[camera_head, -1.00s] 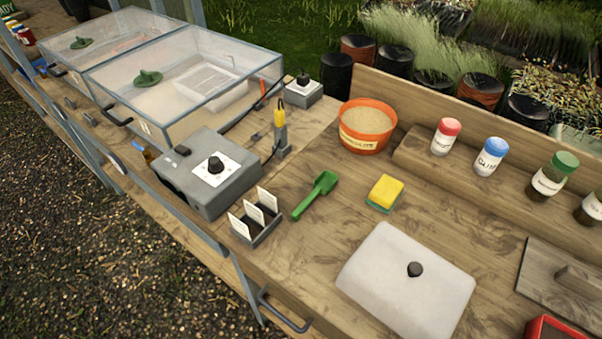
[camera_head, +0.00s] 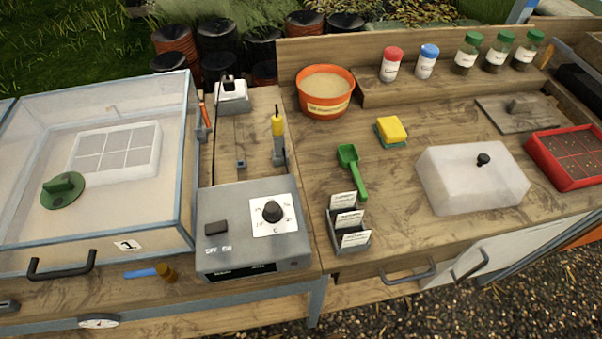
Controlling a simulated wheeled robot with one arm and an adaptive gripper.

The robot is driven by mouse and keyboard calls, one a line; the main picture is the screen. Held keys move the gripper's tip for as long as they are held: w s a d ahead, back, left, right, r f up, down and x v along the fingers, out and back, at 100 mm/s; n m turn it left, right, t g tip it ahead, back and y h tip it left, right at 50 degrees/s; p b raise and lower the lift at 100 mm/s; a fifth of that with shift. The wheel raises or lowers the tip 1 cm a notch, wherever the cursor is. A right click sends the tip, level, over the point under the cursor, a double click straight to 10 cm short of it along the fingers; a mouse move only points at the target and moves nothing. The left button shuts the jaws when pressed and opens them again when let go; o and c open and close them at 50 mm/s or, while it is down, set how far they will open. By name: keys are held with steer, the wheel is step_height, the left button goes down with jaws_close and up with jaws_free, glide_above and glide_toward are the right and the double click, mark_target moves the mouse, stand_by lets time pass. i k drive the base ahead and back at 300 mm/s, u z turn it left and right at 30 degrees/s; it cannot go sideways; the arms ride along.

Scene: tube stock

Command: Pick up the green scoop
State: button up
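The green scoop (camera_head: 352,172) lies on the wooden bench top in the camera_head view, a little right of the middle. Its wide bowl points to the back and its handle to the front. The handle's end is close to the small grey holder with white label cards (camera_head: 347,225); I cannot tell whether they touch. Nothing covers the scoop. My gripper is not in view.
A sponge (camera_head: 391,130) and an orange tub (camera_head: 325,92) lie behind the scoop. A translucent lid (camera_head: 472,178) is to its right, with bare wood between. A grey control box (camera_head: 253,228) and a clear propagator (camera_head: 97,172) stand left. Capped jars (camera_head: 468,54) line the back ledge.

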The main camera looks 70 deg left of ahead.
mark_target(347, 154)
steer(key=k, duration=0.7)
steer(key=u, duration=2.8)
steer(key=i, duration=0.5)
steer(key=u, duration=0.1)
